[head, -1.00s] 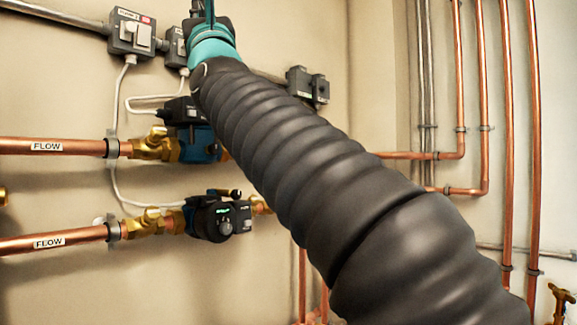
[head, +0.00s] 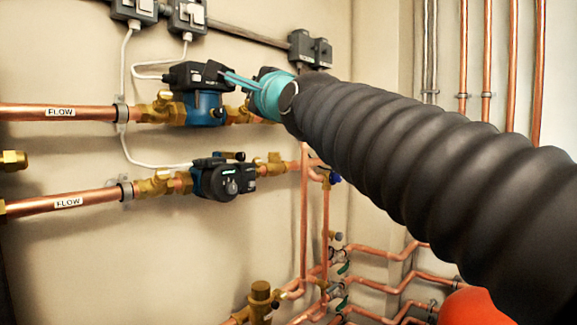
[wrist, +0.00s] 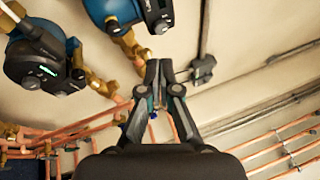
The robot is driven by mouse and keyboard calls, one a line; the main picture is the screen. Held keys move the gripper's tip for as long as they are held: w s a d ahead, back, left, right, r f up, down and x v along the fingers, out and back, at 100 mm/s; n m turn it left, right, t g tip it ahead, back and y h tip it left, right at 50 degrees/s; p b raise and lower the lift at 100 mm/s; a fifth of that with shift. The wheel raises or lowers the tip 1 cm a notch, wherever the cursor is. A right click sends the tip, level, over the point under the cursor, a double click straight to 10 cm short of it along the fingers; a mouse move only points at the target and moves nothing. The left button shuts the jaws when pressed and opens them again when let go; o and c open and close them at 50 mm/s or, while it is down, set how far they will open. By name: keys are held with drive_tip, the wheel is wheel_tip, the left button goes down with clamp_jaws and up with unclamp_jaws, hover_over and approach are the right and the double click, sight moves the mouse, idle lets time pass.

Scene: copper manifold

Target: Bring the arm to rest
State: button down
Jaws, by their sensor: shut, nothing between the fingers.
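My arm in its black ribbed sleeve (head: 430,165) reaches from the lower right to the middle of the head view, with a teal wrist section at its end. My gripper (wrist: 158,68) is shut and empty in the wrist view, its two fingertips together. In the head view the gripper (head: 218,73) is small and overlaps the upper pump (head: 203,108); I cannot tell whether it touches it. The lower pump (head: 222,180) is below and clear of the gripper.
Copper pipes labelled FLOW (head: 60,113) run in from the left to the pumps. Grey switch boxes (head: 187,14) are on the wall above. Vertical copper pipes (head: 487,60) stand at the right, behind my arm. Bent copper pipes with valves (head: 340,262) fill the lower middle.

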drive_tip(key=s+d+f+n+g+h, duration=0.2)
drive_tip(key=d+f+n, duration=0.15)
drive_tip(key=f, duration=0.45)
drive_tip(key=s+d+f+n+g+h, duration=0.2)
drive_tip(key=d+f, duration=0.3)
drive_tip(key=f, duration=0.3)
drive_tip(key=s+d+f+n+g+h, duration=0.1)
drive_tip(key=s+d+f+n+g, duration=0.2)
drive_tip(key=f, duration=0.6)
drive_tip(key=s+d+f+n+g+h, duration=0.2)
drive_tip(key=s+d+f, duration=0.3)
drive_tip(key=s+f, duration=0.4)
drive_tip(key=s+d+f+n+g+h, duration=0.1)
drive_tip(key=s+d+f+n+g, duration=0.3)
drive_tip(key=s+f, duration=0.5)
wheel_tip(320, 180, down, 7)
drive_tip(key=shift+d+f+n+h+p, duration=0.1)
drive_tip(key=shift+d+n+h+p, duration=0.35)
drive_tip(key=shift+d+n, duration=0.35)
